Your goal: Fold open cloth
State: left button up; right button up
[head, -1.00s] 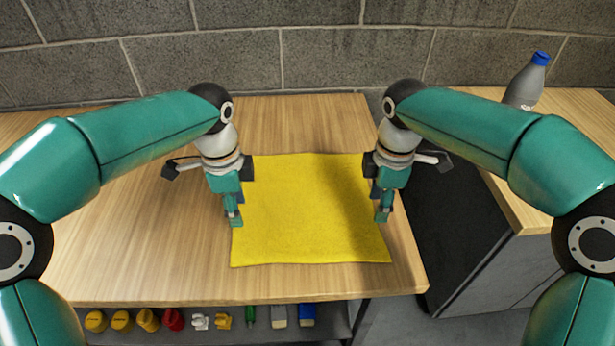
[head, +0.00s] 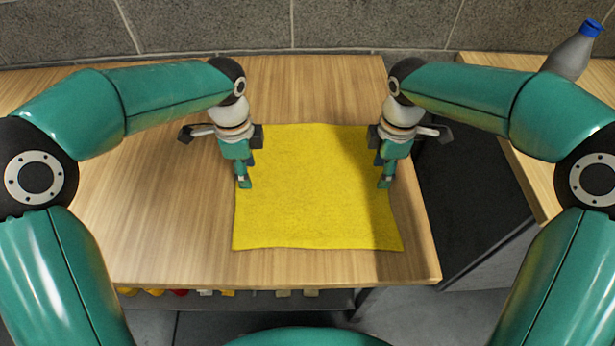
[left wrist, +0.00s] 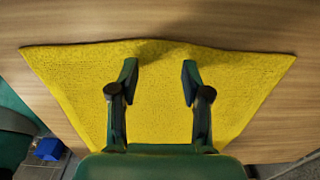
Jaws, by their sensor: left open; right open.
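A yellow cloth (head: 315,200) lies spread open and nearly flat on the wooden table, close to its front right corner. It also fills much of the left wrist view (left wrist: 158,115), with a slight ripple along its upper edge. My left gripper (head: 245,184) is over the cloth's left edge, pointing down. In the left wrist view its two fingers (left wrist: 158,80) are apart with only cloth showing between them. My right gripper (head: 385,182) is over the cloth's right edge, pointing down, open and empty. I cannot tell how far either gripper's tips are above the cloth.
The wooden table (head: 160,210) is bare left of and behind the cloth. Several small coloured items (head: 180,292) show on a shelf below its front edge. A grey bottle with a blue cap (head: 572,55) stands on another counter at the right. A block wall is behind.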

pick_arm(q)
jog(key=shift+f, duration=0.45)
pick_arm(e)
jog(key=shift+f, duration=0.5)
pick_arm(q)
jog(key=shift+f, duration=0.2)
pick_arm(e)
jog(key=shift+s+f, duration=0.1)
jog(key=shift+f, duration=0.1)
pick_arm(q)
jog(key=shift+s, duration=0.1)
jog(key=shift+c, duration=0.7)
pick_arm(e)
jog(key=shift+r, duration=0.1)
jog(key=shift+c, duration=0.7)
pick_arm(q)
grip_shut()
pick_arm(e)
grip_shut()
jog(key=shift+s, duration=0.1)
